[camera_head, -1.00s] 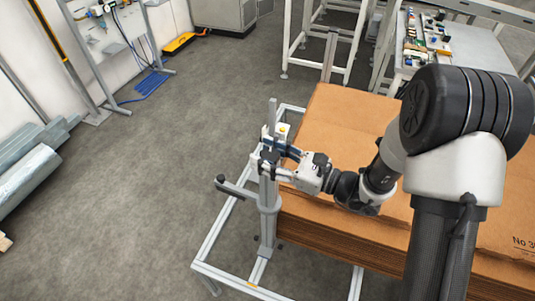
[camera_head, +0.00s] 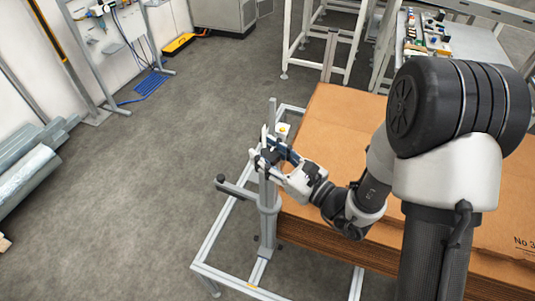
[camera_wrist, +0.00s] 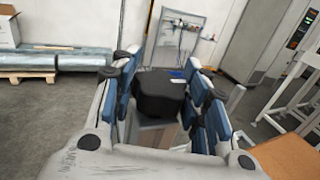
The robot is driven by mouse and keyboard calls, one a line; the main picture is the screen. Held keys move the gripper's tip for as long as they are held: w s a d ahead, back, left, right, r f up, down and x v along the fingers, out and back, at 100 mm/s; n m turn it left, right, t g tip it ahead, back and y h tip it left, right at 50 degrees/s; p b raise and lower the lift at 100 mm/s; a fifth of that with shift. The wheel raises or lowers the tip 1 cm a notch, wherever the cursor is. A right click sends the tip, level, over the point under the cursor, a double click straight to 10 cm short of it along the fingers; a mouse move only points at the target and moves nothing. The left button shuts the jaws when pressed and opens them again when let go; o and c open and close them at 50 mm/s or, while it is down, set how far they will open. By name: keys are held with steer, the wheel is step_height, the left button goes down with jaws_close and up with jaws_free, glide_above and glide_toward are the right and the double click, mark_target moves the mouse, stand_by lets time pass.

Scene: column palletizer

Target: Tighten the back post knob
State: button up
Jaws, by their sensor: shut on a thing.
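In the wrist view a black knob (camera_wrist: 160,92) sits between the blue-padded fingers of my gripper (camera_wrist: 165,88), which is shut on it. In the head view my gripper (camera_head: 270,152) reaches in from the right to the upper part of a grey upright post (camera_head: 268,190). The fingers largely hide the knob there. A part with a yellow top (camera_head: 283,129) shows just behind the gripper. A lever with a dark end (camera_head: 221,179) sticks out to the left of the post, lower than the fingers.
A stack of brown cardboard sheets (camera_head: 335,125) lies right of the post, under my arm. A pale metal frame (camera_head: 213,240) runs around the post's foot. A workbench (camera_head: 445,60) stands at the back right.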

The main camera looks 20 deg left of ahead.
steer(key=o, duration=1)
steer(key=shift+o, duration=0.2)
steer(key=shift+d, duration=0.15)
steer(key=v, duration=1.1)
steer(key=shift+s+d, duration=0.25)
steer(key=shift+d, duration=0.1)
